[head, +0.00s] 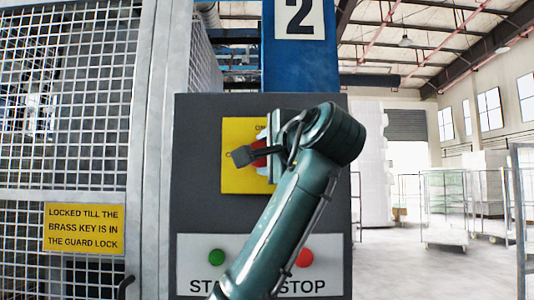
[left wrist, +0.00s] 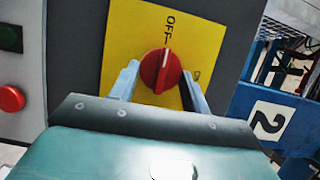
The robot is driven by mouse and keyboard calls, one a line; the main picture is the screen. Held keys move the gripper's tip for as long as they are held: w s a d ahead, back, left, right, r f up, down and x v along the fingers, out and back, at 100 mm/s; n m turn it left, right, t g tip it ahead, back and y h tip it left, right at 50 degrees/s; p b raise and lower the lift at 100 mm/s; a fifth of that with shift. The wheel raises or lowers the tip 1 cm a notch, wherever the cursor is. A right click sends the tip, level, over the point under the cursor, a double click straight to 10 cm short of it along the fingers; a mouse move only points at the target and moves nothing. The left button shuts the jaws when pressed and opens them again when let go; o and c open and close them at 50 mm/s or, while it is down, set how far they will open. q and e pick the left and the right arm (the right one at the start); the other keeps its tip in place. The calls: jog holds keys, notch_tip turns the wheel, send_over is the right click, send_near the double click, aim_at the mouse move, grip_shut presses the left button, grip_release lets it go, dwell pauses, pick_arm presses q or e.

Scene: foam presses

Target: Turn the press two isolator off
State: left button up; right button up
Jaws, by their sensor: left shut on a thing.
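The press two isolator is a red rotary knob (left wrist: 161,70) on a yellow plate (head: 236,180) on the dark grey control panel. In the left wrist view the plate reads OFF at the top and ON at the right. The pale mark on the knob's ridge points up toward OFF. My left gripper (left wrist: 160,76) has one finger on each side of the knob and is shut on it. In the head view my left gripper (head: 267,150) and arm hide most of the knob and part of the plate. My right gripper is not in view.
Below the plate are a green START button (head: 216,257) and a red STOP button (head: 305,257), with my arm between them. A mesh guard (head: 65,90) with a yellow sign (head: 84,228) stands at the left.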

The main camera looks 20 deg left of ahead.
pick_arm(q)
jog(key=o, duration=1)
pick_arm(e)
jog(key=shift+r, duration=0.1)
pick_arm(q)
jog(key=b+v, duration=0.4)
jog(key=v, duration=0.9)
jog(key=shift+s+r, duration=0.1)
jog(key=shift+s, duration=0.05)
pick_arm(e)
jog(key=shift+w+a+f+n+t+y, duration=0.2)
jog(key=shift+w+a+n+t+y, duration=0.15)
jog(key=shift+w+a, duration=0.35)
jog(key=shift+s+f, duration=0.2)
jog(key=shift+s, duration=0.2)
